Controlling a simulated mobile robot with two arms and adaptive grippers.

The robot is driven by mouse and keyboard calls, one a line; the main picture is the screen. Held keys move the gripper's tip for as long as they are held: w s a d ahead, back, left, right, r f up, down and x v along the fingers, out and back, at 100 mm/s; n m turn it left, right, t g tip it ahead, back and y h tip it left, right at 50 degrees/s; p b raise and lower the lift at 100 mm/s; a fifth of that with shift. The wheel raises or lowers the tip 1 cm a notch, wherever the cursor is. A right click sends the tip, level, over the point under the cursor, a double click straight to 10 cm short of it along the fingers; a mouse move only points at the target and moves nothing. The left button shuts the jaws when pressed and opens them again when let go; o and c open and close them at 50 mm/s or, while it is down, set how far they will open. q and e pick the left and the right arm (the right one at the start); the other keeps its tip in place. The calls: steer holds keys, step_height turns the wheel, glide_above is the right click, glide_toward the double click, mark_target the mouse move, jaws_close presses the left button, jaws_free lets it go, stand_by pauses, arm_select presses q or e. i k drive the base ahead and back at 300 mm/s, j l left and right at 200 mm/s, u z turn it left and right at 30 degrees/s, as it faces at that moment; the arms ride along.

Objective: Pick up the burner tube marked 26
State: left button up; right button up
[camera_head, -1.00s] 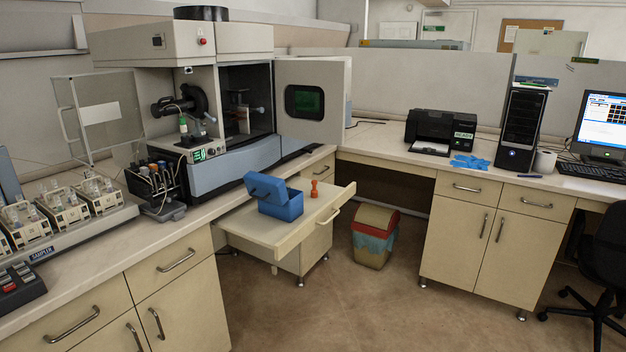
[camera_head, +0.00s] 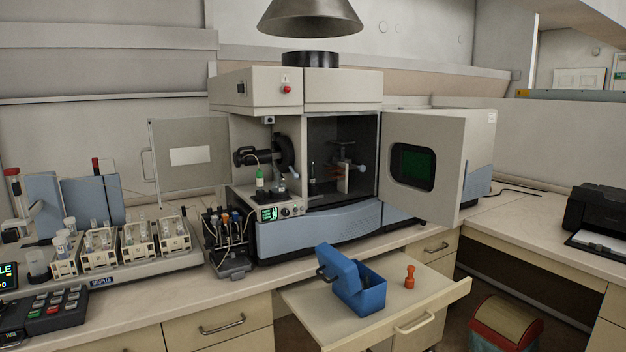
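I cannot read a 26 anywhere, and I cannot tell which thing is the burner tube. An open blue box (camera_head: 370,298) with its lid tilted back stands on a pulled-out drawer top (camera_head: 310,308); its inside is mostly dark. A small orange-red piece (camera_head: 409,277) stands upright to its right. The spectrometer (camera_head: 345,215) stands on the bench behind, with its torch compartment (camera_head: 345,150) open and small parts inside. Neither of my grippers is in view.
The spectrometer's right door (camera_head: 450,205) swings out over the bench. A clear panel (camera_head: 215,180) stands open on the left. Racks of vials (camera_head: 100,255) and a keypad (camera_head: 40,315) fill the left bench. A bin (camera_head: 505,325) stands on the floor at the right.

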mark_target(312, 173)
steer(key=i+l+u, duration=0.2)
steer(key=i+l, duration=0.35)
steer(key=i+l+u, duration=0.2)
steer(key=i+l, duration=0.25)
steer(key=l, duration=0.15)
